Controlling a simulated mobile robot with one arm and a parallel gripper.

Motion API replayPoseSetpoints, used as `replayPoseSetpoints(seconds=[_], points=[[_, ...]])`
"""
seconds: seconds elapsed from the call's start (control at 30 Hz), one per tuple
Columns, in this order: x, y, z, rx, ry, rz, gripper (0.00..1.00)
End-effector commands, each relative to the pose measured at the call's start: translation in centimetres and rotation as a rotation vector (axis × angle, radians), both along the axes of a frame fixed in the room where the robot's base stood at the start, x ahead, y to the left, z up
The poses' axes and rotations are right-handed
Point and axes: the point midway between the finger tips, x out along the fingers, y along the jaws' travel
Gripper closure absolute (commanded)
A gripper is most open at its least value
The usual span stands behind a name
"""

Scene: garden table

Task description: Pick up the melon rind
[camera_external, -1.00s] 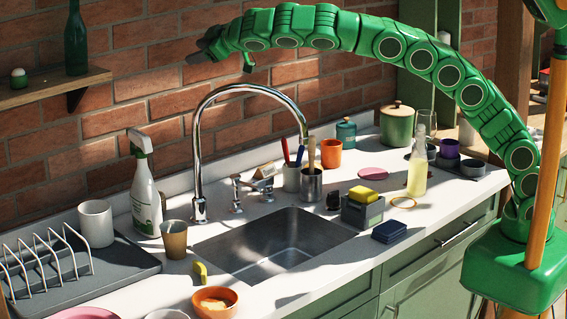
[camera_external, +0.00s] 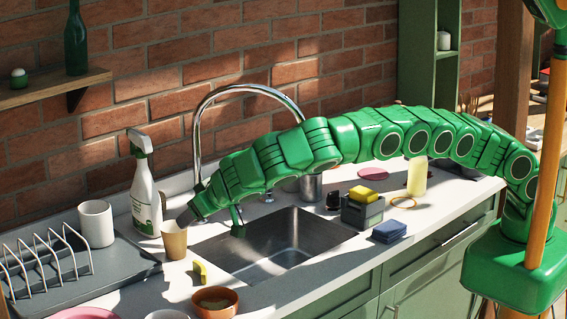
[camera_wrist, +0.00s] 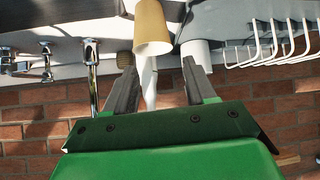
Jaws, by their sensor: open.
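A small yellow-green curved piece, which looks like the melon rind (camera_external: 200,272), lies on the white counter by the near left corner of the sink in the external view. It does not show in the wrist view. My gripper (camera_external: 188,215) is above the counter, beyond and above the rind, close to a tan cup (camera_external: 174,240). In the wrist view my gripper (camera_wrist: 159,72) has its two fingers spread apart with nothing held. The tan cup (camera_wrist: 152,28) shows just past the fingertips in that view; whether it touches them I cannot tell.
The steel sink (camera_external: 300,225) lies right of the rind, with the tall faucet (camera_external: 197,150) behind. An orange bowl (camera_external: 232,292) stands in front of the rind. A spray bottle (camera_external: 144,195), a white mug (camera_external: 96,222) and a dish rack (camera_external: 40,265) are at left.

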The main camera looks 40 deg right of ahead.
Motion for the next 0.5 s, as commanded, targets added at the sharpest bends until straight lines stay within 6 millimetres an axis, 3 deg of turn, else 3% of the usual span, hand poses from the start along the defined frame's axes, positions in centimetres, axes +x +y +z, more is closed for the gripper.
replayPoseSetpoints(seconds=[0.03, 0.1, 0.2, 0.33, 0.5], points=[[-2.1, 0.5, -1.9, 0.005, 0.021, -0.029, 0.45], [-4.2, 0.9, -3.8, 0.017, 0.041, -0.069, 0.45], [-6.2, 0.9, -5.6, 0.023, 0.058, -0.111, 0.45], [-6.9, 1.0, -6.5, 0.028, 0.065, -0.133, 0.45], [-5.9, 1.0, -7.5, 0.030, 0.066, -0.135, 0.45]])
